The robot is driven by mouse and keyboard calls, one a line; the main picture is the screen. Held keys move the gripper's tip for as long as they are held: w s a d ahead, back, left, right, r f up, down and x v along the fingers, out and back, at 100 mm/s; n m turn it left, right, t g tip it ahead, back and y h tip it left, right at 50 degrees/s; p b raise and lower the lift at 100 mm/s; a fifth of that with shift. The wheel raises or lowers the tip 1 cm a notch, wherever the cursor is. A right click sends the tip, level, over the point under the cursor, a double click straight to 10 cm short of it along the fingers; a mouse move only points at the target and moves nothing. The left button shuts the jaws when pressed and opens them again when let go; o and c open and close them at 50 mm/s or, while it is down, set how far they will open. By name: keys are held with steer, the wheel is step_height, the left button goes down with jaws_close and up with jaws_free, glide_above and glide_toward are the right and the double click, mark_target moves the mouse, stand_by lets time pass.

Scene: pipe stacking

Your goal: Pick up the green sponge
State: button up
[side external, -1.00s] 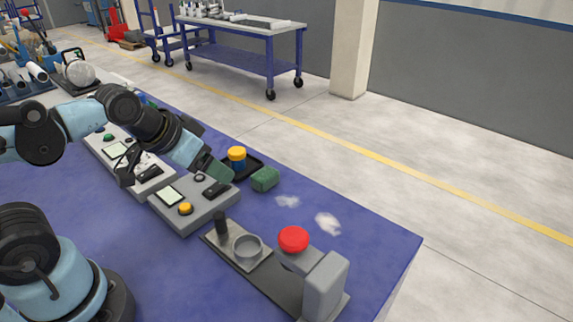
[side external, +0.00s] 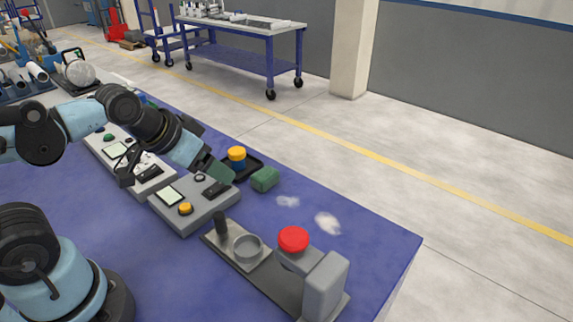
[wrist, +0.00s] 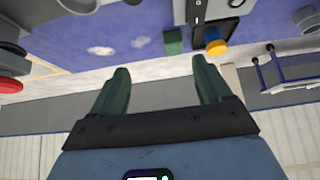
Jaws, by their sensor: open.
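The green sponge (side external: 265,179) is a small block lying on the blue table, right beside a black tray. In the wrist view the sponge (wrist: 173,42) shows beyond my fingertips, between the two fingers' lines and nearer the right finger. My gripper (side external: 222,172) has green fingers and is above the table, to the left of the sponge in the side view. In the wrist view my gripper (wrist: 162,72) is open, with a wide empty gap between its fingers. It is apart from the sponge.
A black tray (side external: 257,163) holds a yellow-topped blue cylinder (side external: 237,157) just behind the sponge. Grey control boxes (side external: 190,210) stand left of it. A fixture with a red button (side external: 293,239) stands in front. The table to the sponge's right is clear but for white patches (side external: 327,222).

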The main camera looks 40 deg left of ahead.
steer(key=shift+w, duration=0.1)
steer(key=g, duration=0.7)
glide_above(265, 173)
steer(key=f, duration=0.8)
steer(key=shift+a, duration=0.3)
steer(key=shift+d+f, duration=0.15)
steer(key=shift+f, duration=1.3)
steer(key=shift+d+f, duration=0.15)
steer(key=shift+f, duration=1.25)
steer(key=c, duration=1)
steer(key=shift+r, duration=0.1)
